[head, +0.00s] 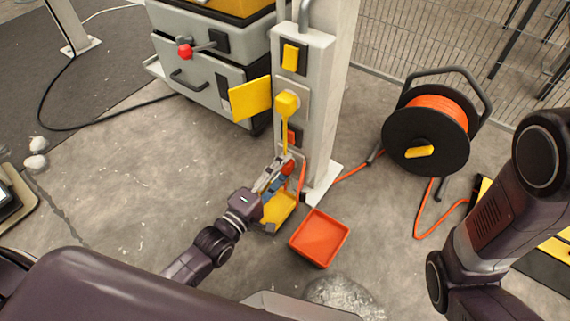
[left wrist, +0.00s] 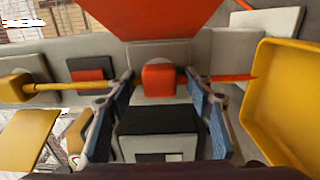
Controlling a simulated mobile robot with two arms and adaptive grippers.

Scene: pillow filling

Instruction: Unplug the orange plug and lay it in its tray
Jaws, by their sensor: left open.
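The orange plug (head: 288,168) sits at the lower socket of the grey post, with its orange cable hanging beside it. In the left wrist view the orange plug (left wrist: 160,77) is against a grey socket plate, and its cable runs right. My left gripper (head: 279,171) is open at the plug. In the left wrist view its fingers stand on either side of the plug with gaps visible. The orange tray (head: 320,238) lies empty on the floor at the post's foot. It also shows along the top of the left wrist view (left wrist: 165,14). My right gripper is out of view.
A yellow plug (head: 287,104) sits higher on the post (head: 316,110), its yellow cable hanging down. A yellow tray (head: 278,210) lies beneath my left gripper. A cable reel (head: 425,135) stands right, and a grey cabinet (head: 205,85) back left. Floor at left is mostly clear.

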